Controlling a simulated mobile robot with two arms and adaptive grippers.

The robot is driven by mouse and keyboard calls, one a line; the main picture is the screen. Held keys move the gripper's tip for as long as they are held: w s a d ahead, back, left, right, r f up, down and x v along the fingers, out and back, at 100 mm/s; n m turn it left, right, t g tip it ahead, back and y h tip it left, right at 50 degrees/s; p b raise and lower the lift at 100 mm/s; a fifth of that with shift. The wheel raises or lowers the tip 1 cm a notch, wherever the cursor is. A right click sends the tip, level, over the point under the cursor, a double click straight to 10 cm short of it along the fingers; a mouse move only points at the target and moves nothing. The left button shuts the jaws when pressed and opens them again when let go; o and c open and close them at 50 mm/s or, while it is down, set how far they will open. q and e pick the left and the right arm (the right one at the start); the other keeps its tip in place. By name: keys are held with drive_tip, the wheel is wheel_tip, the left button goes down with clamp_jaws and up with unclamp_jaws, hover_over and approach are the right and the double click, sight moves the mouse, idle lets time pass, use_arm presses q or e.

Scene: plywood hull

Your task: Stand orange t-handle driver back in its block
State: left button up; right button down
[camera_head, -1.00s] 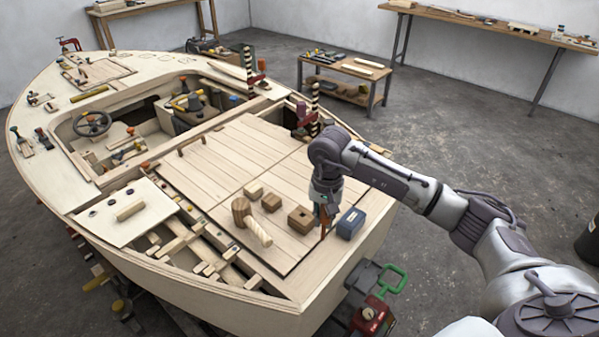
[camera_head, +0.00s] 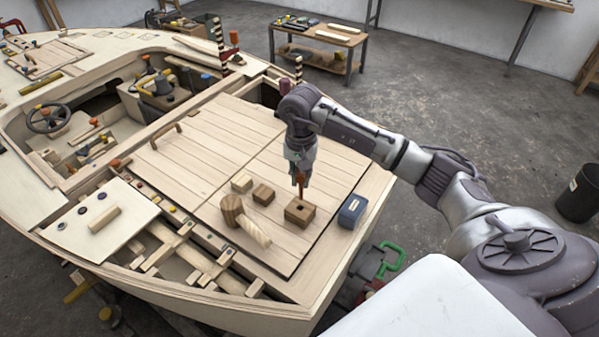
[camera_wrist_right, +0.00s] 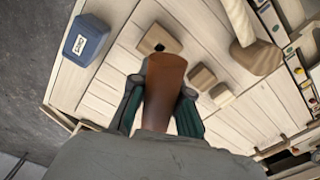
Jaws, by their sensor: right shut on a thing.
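My right gripper (camera_head: 299,176) is shut on the orange t-handle driver (camera_head: 301,185), which hangs down from the fingers. In the right wrist view the driver (camera_wrist_right: 165,85) shows as a wide orange-brown shape between the two dark fingers (camera_wrist_right: 160,108). The wooden block (camera_head: 299,213) with a dark hole in its top stands on the deck boards, just below the driver in the head view. In the right wrist view the block (camera_wrist_right: 167,36) and its hole lie just beyond the driver's end. The driver looks apart from the block. My left gripper is out of view.
A blue box (camera_head: 352,211) stands right of the block. Two small wooden blocks (camera_head: 263,194) (camera_head: 241,183) and a wooden mallet (camera_head: 246,221) lie to its left. Bare deck boards (camera_head: 215,140) lie behind. The hull's edge is close on the right.

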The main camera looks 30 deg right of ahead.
sight(300, 187)
drive_tip(key=f+b, duration=0.2)
drive_tip(key=f, duration=0.2)
drive_tip(key=shift+w+f, duration=0.1)
drive_tip(key=shift+w, duration=0.1)
drive_tip(key=shift+f+b, duration=0.75)
drive_tip(key=shift+b, duration=0.25)
drive_tip(key=shift+f+b, duration=0.4)
drive_tip(key=shift+f, duration=0.05)
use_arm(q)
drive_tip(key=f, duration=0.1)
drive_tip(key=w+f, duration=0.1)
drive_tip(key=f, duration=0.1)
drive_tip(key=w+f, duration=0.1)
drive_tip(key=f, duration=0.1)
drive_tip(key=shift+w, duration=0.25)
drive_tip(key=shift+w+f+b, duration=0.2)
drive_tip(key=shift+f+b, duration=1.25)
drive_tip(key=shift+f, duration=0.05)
use_arm(e)
drive_tip(key=shift+f, duration=1.1)
drive_tip(key=c, duration=1.1)
unclamp_jaws()
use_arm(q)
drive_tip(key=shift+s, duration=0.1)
use_arm(e)
drive_tip(key=shift+o, duration=0.2)
